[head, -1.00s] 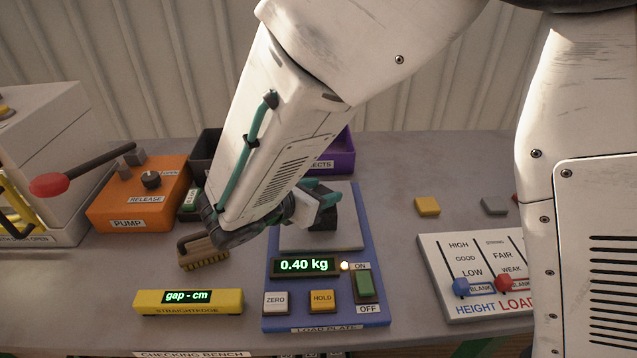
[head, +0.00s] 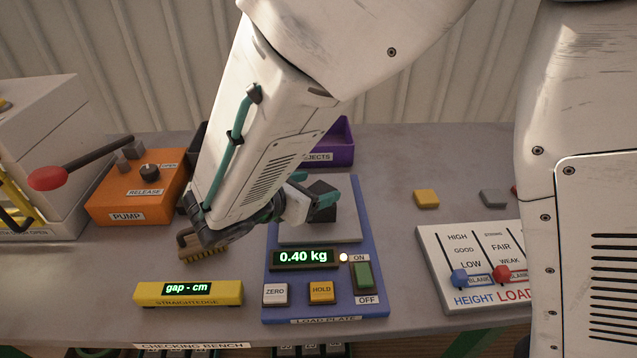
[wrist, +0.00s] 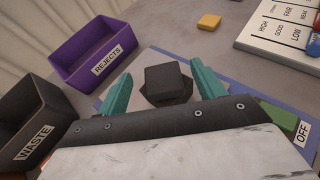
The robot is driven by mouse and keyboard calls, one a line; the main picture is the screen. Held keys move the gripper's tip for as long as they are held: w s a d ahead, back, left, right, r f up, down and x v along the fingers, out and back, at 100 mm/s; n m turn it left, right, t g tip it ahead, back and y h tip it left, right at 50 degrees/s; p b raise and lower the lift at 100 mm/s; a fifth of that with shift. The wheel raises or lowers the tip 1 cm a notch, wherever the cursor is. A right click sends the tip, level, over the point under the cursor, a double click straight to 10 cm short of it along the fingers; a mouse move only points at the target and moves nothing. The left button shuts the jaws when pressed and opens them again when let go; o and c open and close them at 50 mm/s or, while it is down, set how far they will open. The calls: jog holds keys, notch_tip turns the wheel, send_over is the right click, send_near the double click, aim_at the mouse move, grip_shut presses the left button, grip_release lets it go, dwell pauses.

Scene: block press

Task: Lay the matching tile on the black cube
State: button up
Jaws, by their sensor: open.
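The black cube (wrist: 165,80) sits on the grey pan of the blue load plate (head: 258,298). In the head view my gripper partly hides the cube (head: 324,213). My gripper (wrist: 160,88) is open, with one teal finger on each side of the cube in the wrist view and a gap on both sides. It also shows in the head view (head: 320,201). A yellow tile (head: 426,198) and a grey tile (head: 493,198) lie apart on the bench at the right. A red piece (head: 515,190) beside them is mostly hidden by my body.
The load display (head: 305,258) reads 0.40 kg. A purple rejects bin (wrist: 92,50) and a dark waste bin (wrist: 30,115) stand behind. The yellow straightedge (head: 188,293), a brush (head: 205,251) and the orange pump (head: 135,190) are left. A height and load board (head: 470,270) is right.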

jog(key=v, duration=0.9)
jog(key=s+d+r+m+g, duration=0.1)
jog(key=d+r+m+g, duration=0.2)
jog(key=d, duration=0.4)
jog(key=d+r+m+g+y, duration=0.1)
jog(key=d+m+g, duration=0.1)
jog(key=d+m, duration=0.35)
jog(key=s+d+r+m+g, duration=0.1)
jog(key=d+r+m+g, duration=0.15)
jog(key=d, duration=0.45)
jog(key=s+d+r+m+y, duration=0.1)
jog(key=s+d+m+y, duration=0.7)
jog(key=s+d+m, duration=0.3)
jog(key=shift+s+m+g+y, duration=0.35)
jog(key=shift+s+m, duration=0.75)
jog(key=shift+m, duration=1.3)
